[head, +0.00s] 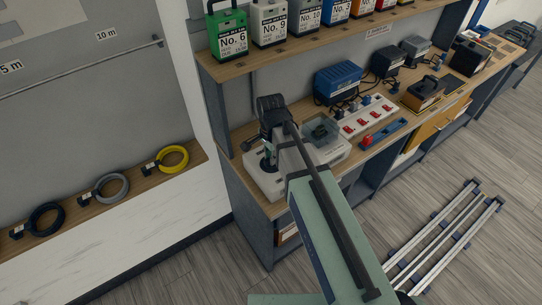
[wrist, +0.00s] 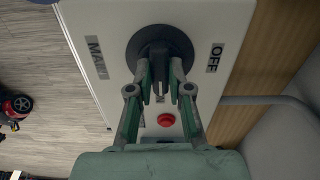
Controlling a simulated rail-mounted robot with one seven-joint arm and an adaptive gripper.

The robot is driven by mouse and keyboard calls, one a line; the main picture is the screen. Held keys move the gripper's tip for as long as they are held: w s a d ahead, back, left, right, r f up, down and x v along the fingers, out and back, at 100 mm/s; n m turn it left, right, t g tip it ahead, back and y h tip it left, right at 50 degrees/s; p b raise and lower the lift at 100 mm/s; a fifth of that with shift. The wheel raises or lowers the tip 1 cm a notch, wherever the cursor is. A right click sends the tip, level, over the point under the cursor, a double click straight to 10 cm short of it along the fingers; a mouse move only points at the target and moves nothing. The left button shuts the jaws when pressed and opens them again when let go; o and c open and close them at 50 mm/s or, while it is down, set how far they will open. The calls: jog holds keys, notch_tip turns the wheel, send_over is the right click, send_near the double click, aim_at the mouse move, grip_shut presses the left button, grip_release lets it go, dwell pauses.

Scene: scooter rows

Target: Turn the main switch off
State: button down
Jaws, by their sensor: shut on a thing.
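The main switch is a light box (wrist: 105,20) with a round black rotary knob (wrist: 155,42), seen in the wrist view. The knob's grip bar runs down the picture between my fingers, towards a partly hidden label of which an "N" shows. An "OFF" label (wrist: 215,58) is to the right of the knob and a "MAIN" label (wrist: 96,57) to the left. A red round button or lamp (wrist: 166,120) is below. My gripper (wrist: 161,70) is shut on the knob's bar. In the head view the box (head: 262,181) stands at the bench's near end, under my gripper (head: 268,152).
A clear-lidded box (head: 325,135) stands right beside the switch box. Further along the bench (head: 355,152) are a power strip with red switches (head: 365,117) and a blue charger (head: 338,80). A shelf with numbered packs (head: 232,38) hangs above. Cable coils (head: 110,187) lie on a left ledge.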

jog(key=n, duration=0.8)
jog(key=shift+n, duration=0.3)
jog(key=n, duration=0.4)
jog(key=shift+n, duration=0.3)
jog(key=n, duration=0.4)
jog(key=shift+n, duration=0.3)
jog(key=c, duration=1.1)
grip_release()
